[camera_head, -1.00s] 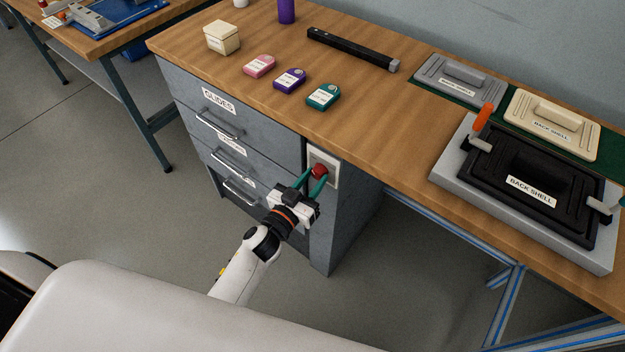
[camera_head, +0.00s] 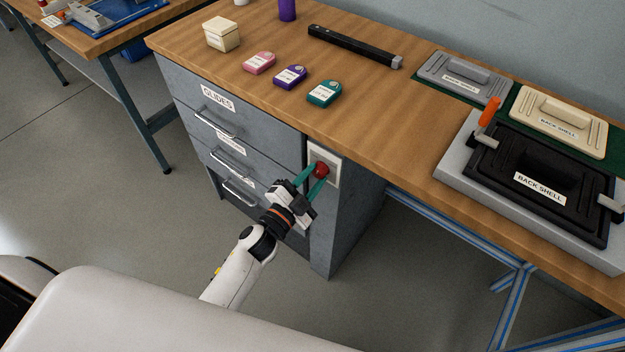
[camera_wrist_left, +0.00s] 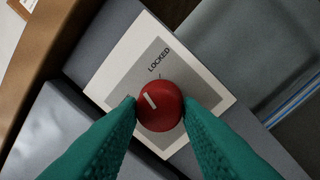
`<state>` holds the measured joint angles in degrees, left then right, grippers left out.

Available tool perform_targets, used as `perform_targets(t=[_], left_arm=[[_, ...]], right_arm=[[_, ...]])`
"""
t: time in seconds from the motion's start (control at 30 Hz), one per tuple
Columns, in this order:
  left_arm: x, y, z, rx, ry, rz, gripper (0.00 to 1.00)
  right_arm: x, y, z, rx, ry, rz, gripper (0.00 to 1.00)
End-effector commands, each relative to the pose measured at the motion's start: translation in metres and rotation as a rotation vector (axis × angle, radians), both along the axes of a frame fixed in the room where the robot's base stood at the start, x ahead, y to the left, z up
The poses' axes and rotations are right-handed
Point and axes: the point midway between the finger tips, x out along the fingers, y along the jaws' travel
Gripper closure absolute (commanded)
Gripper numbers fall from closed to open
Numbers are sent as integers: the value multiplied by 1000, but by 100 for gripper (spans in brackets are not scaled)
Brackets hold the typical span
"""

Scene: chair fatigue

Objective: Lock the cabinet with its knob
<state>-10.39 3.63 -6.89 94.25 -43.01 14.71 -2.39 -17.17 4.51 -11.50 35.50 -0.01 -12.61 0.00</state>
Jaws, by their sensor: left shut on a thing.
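The cabinet (camera_head: 345,215) is grey, with labelled drawers, under the wooden worktop. My left gripper (camera_head: 318,173) is shut on the knob, with one green finger on each side. In the left wrist view the knob (camera_wrist_left: 165,117) lies between the fingertips. My right gripper is not in view.
The worktop (camera_head: 385,120) overhangs just above the knob. Pink, purple and teal labelled blocks (camera_head: 323,93) and a black bar (camera_head: 354,47) lie on it. A fixture with a black back shell (camera_head: 530,180) stands at right.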

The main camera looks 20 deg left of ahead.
Motion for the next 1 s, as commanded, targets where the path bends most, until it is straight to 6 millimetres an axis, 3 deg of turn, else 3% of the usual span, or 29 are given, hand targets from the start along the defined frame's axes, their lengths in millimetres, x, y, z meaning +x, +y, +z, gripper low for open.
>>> perform_targets(t=[0.5,1.0], left_arm=[[0,1,-1,396,-142,-1,91],[0,1,0,527,-190,-1,91]], right_arm=[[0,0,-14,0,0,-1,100],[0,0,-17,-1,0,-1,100]])
